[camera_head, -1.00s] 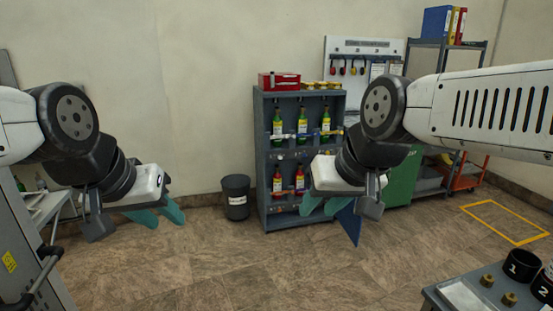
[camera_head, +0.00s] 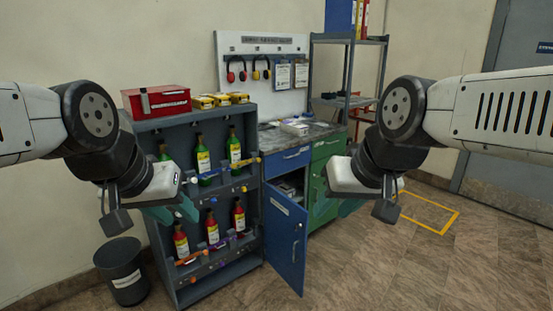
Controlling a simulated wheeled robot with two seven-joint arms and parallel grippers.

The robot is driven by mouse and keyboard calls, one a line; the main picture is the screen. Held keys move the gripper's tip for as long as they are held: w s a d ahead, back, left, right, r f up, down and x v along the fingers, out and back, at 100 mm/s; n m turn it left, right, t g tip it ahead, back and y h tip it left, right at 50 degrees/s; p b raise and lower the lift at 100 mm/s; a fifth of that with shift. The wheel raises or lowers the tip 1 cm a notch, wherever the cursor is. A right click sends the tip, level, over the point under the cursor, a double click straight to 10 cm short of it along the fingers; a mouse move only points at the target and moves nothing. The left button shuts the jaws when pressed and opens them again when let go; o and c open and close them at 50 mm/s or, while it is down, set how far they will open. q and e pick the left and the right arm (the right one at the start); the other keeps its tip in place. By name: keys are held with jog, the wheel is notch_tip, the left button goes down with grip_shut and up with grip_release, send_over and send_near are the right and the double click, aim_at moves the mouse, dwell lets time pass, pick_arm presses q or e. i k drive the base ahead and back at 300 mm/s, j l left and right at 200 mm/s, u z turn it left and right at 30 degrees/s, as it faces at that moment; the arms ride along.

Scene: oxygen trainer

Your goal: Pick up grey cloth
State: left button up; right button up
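I cannot make out a grey cloth for certain. A small pale item (camera_head: 295,127) lies on the workbench top (camera_head: 290,138), too small to identify. Some pale things (camera_head: 287,189) sit inside the open cabinet under the bench, also unclear. My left gripper (camera_head: 171,211) hangs in front of the bottle rack, its teal fingers apart and empty. My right gripper (camera_head: 346,206) hangs in front of the green cabinet, mostly hidden by its own wrist; its fingers were apart a second ago and nothing shows in them. Both are well short of the bench.
A grey rack (camera_head: 208,255) holds green and red bottles, with a red toolbox (camera_head: 157,101) on top. A black bin (camera_head: 122,271) stands left of it. A blue cabinet door (camera_head: 285,236) stands open into the room. The floor at right is clear, with a yellow outline (camera_head: 430,226).

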aim_at(320, 126)
jog(key=i+l+z, duration=0.1)
jog(key=i+l, duration=0.2)
jog(key=i, duration=0.15)
jog(key=i+l+z, duration=0.1)
jog(key=i, duration=0.35)
jog(key=i+l+z, duration=0.1)
jog(key=i+l, duration=0.25)
jog(key=i, duration=0.15)
jog(key=i+l, duration=0.7)
jog(key=l, duration=0.2)
jog(key=i+l, duration=0.35)
jog(key=i+l+u, duration=0.25)
jog(key=i+l, duration=0.6)
jog(key=i+u, duration=0.1)
jog(key=i, duration=0.75)
